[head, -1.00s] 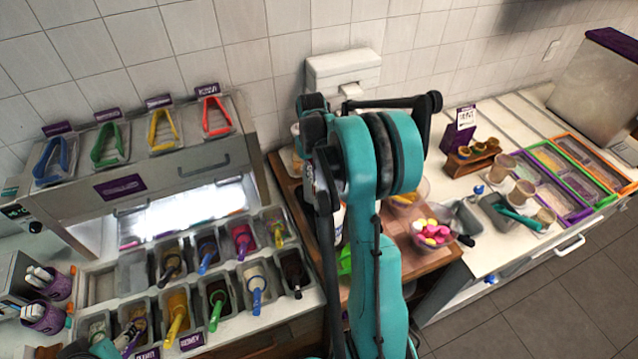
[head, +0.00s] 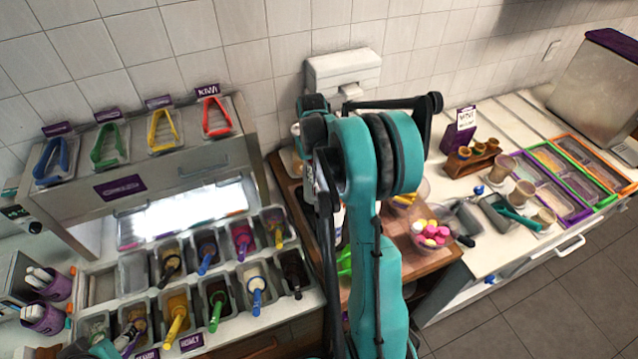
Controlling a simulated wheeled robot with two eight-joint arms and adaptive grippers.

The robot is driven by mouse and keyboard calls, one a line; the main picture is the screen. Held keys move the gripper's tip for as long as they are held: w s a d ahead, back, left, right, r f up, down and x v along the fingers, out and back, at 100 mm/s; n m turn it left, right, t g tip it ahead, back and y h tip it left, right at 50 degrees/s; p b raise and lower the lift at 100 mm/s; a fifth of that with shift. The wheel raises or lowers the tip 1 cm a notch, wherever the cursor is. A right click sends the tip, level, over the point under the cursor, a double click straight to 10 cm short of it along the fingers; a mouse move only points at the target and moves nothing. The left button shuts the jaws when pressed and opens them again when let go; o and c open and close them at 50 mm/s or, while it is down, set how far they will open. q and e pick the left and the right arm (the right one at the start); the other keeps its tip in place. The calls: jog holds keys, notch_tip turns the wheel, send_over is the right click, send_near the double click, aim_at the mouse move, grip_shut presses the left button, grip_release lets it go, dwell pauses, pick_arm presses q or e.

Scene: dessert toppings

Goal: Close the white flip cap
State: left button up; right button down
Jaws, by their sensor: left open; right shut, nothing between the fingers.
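I cannot make out the white flip cap. A sliver of a white item (head: 338,222) shows beside my arm on the wooden board (head: 408,262), but its top is hidden. My large teal and black arm stands upright across the middle of the head view and covers much of the board. A small teal part of mine shows at the bottom left corner.
Sauce and topping wells with coloured handles (head: 215,290) fill the counter to the left. A bowl of pink, yellow and white sweets (head: 430,236) stands right of my arm. Coloured topping trays (head: 566,172) lie at the right. A white dispenser (head: 343,72) hangs on the wall.

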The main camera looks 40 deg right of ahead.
jog(key=shift+s+d+r+p, duration=0.1)
jog(key=shift+s+r+p, duration=0.35)
jog(key=shift+s, duration=0.65)
jog(key=shift+s+d+r+p, duration=0.1)
jog(key=shift+s+r, duration=0.55)
jog(key=shift+s, duration=0.45)
jog(key=shift+s+d+f+b, duration=0.1)
jog(key=shift+s+b, duration=0.05)
jog(key=shift+s, duration=0.9)
jog(key=shift+s+d+f+b, duration=0.1)
jog(key=shift+s+b, duration=0.05)
jog(key=shift+s, duration=0.9)
jog(key=shift+f, duration=0.1)
jog(key=shift+f+b, duration=0.45)
jog(key=shift+b, duration=0.05)
notch_tip(320, 180, up, 8)
jog(key=p, duration=0.5)
jog(key=shift+p, duration=0.35)
